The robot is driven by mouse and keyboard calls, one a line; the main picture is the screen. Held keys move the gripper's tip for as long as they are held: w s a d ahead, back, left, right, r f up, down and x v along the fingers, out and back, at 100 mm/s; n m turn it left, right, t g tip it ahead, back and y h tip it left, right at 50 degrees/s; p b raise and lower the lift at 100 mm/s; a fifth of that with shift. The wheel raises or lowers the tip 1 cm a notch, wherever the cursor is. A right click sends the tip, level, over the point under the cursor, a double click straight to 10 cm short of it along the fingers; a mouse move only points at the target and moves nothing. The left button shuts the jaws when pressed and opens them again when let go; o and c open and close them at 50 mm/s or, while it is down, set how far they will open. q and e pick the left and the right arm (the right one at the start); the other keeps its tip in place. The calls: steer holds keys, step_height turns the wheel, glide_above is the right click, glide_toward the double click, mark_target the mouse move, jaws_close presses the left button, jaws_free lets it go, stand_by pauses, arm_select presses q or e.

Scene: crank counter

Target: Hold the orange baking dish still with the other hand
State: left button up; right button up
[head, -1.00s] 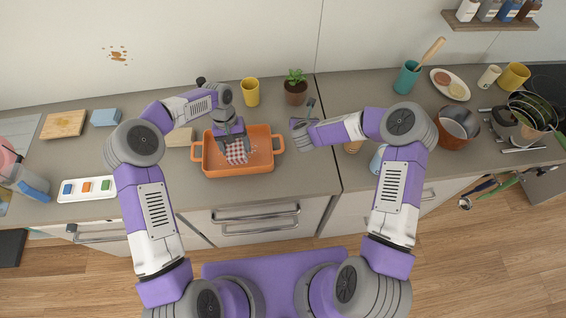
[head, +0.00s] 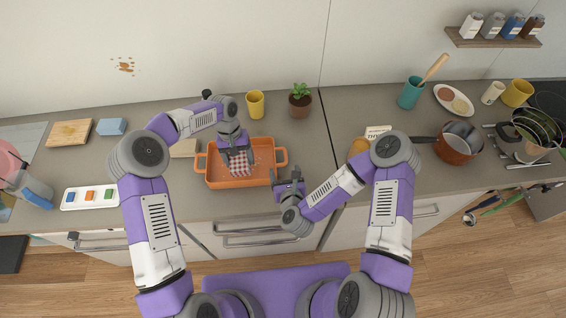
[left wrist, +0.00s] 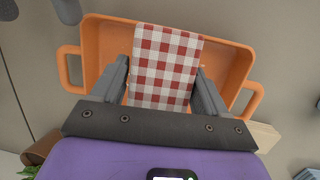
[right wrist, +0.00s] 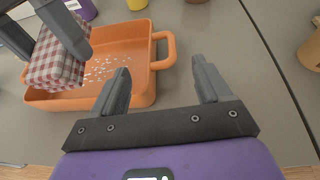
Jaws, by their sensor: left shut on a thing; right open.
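The orange baking dish (head: 262,181) stands on the counter with a loop handle at each end. White flecks lie on its floor, seen in the right wrist view (right wrist: 148,88). My left gripper (head: 238,156) is shut on a red-and-white checked cloth (head: 240,167) inside the dish; the cloth also shows between its fingers in the left wrist view (left wrist: 163,65). My right gripper (head: 288,182) is open and empty, just off the dish's right front corner. In the right wrist view its fingers (right wrist: 163,85) point toward the counter beside the right handle (right wrist: 168,50), apart from it.
A yellow cup (head: 255,104) and a potted plant (head: 300,100) stand behind the dish. A white tray with colored blocks (head: 90,197) lies to the left. A copper pot (head: 457,145) stands to the right.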

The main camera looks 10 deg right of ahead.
steer(key=x, duration=1)
steer(key=shift+w, duration=0.25)
steer(key=shift+d, duration=0.1)
steer(key=c, duration=1.4)
steer(key=shift+o, duration=0.2)
steer(key=o, duration=0.9)
steer(key=c, duration=0.6)
